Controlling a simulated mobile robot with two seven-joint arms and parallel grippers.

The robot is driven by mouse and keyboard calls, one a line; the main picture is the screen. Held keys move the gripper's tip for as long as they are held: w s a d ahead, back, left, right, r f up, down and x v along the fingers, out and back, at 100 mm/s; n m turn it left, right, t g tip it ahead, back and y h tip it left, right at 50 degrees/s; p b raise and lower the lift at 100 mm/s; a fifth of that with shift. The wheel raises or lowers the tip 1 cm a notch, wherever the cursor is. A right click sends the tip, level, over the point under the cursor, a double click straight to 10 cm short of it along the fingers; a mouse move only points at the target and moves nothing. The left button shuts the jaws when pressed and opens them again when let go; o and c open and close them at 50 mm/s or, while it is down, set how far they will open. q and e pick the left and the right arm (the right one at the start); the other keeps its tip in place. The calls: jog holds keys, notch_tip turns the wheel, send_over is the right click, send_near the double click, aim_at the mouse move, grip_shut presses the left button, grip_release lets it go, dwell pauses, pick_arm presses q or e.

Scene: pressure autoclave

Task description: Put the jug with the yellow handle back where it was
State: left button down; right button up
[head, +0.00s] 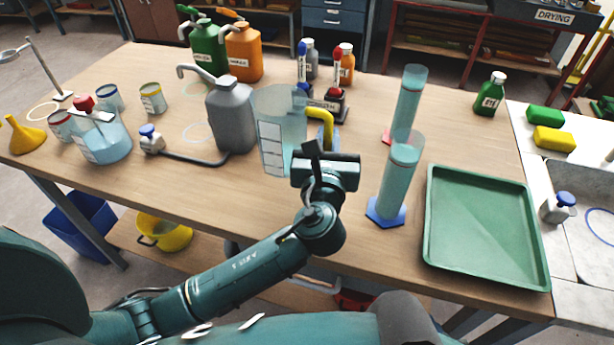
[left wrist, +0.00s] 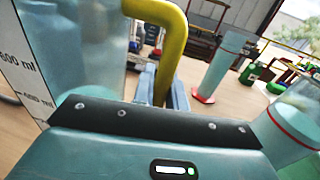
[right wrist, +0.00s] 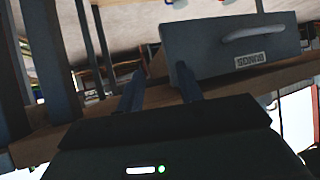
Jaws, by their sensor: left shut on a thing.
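The jug (head: 283,125) is clear, with a scale on its side and a yellow handle (head: 322,117). It is upright over the middle of the table; I cannot tell if its base touches the wood. My left gripper (head: 318,150) is shut on the handle, its fingers mostly hidden. The left wrist view shows the jug (left wrist: 75,50) at the left and the yellow handle (left wrist: 172,50) running down behind the gripper's edge. My right gripper (right wrist: 160,88) shows only in the right wrist view, fingers apart and empty, in front of a grey drawer (right wrist: 230,45).
A grey canister (head: 231,115) stands left of the jug, near a pale ring (head: 197,132) on the table (head: 250,185). Two tall cylinders, one on a blue base (head: 386,213), stand to the right. A green tray (head: 484,225) lies farther right. Small bottles stand behind the jug.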

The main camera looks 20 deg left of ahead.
pick_arm(q)
notch_tip(320, 180, down, 7)
jog(key=shift+f+b, duration=0.15)
jog(key=shift+b, duration=0.4)
jog(key=shift+f, duration=0.15)
jog(key=c, duration=1.4)
grip_release()
jog(key=shift+c, duration=0.2)
jog(key=shift+r, duration=0.2)
jog(key=shift+a+f, duration=0.1)
